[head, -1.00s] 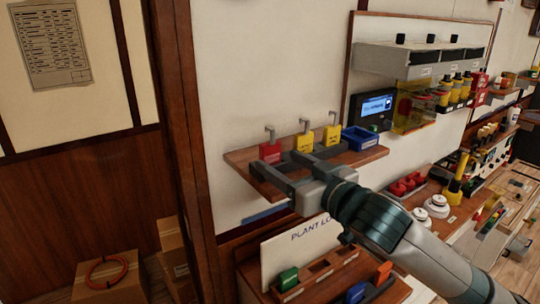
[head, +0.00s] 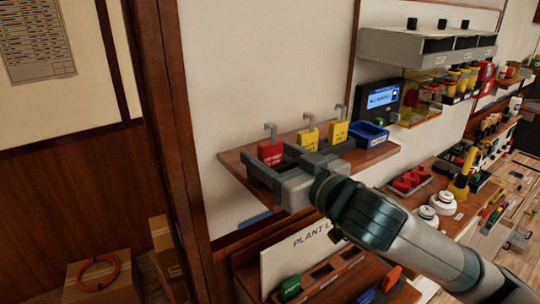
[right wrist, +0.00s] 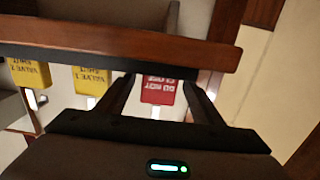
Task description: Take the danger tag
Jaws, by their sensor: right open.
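A red danger tag (head: 271,152) hangs at the left end of a row of tags over a wooden shelf. Two yellow tags (head: 308,139) hang to its right. My right gripper (head: 267,166) is open in front of the red tag, its fingers pointing at it, and looks empty. In the right wrist view the red tag (right wrist: 158,88) appears upside down between the two open fingers (right wrist: 152,92), with the yellow tags (right wrist: 91,80) to the left. I cannot tell whether the fingers reach around the tag. My left gripper does not show.
The wooden shelf (head: 232,166) lies close around the gripper, and its edge crosses the right wrist view (right wrist: 120,50). A blue bin (head: 368,135) sits on the shelf to the right. A small display box (head: 379,100) is on the wall. A lower rack (head: 320,281) stands below.

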